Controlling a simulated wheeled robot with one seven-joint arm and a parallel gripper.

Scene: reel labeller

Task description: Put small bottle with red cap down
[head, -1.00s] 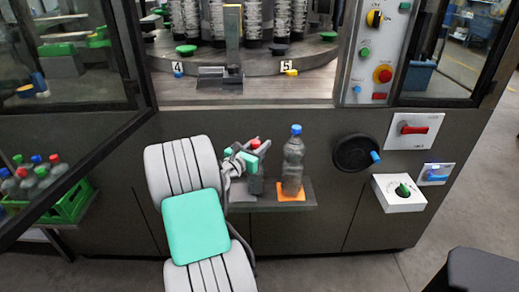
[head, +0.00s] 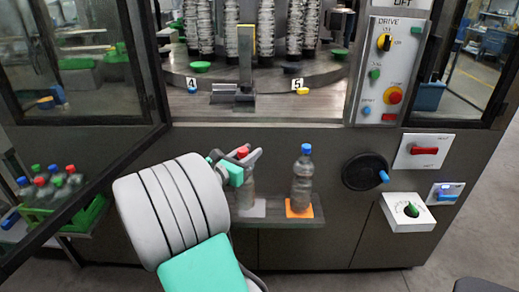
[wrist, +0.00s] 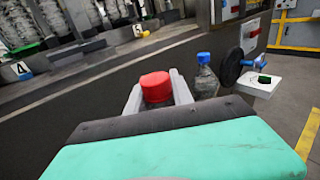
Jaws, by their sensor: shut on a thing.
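The small bottle with the red cap (head: 244,153) is between the fingers of my gripper (head: 238,166), above or at a pale square on the shelf. In the wrist view its red cap (wrist: 156,87) shows between the two grey fingers. My gripper is shut on it. The bottle looks upright. Its lower part (head: 246,193) shows below the gripper; whether its base touches the shelf (head: 270,221) I cannot tell. A taller bottle with a blue cap (head: 302,180) stands upright to the right on an orange square (head: 298,210).
The machine's open glass door (head: 80,100) is at the left. A green crate (head: 78,217) of capped bottles stands behind it. A black handwheel (head: 364,171) and white switch boxes (head: 406,211) stick out at the right.

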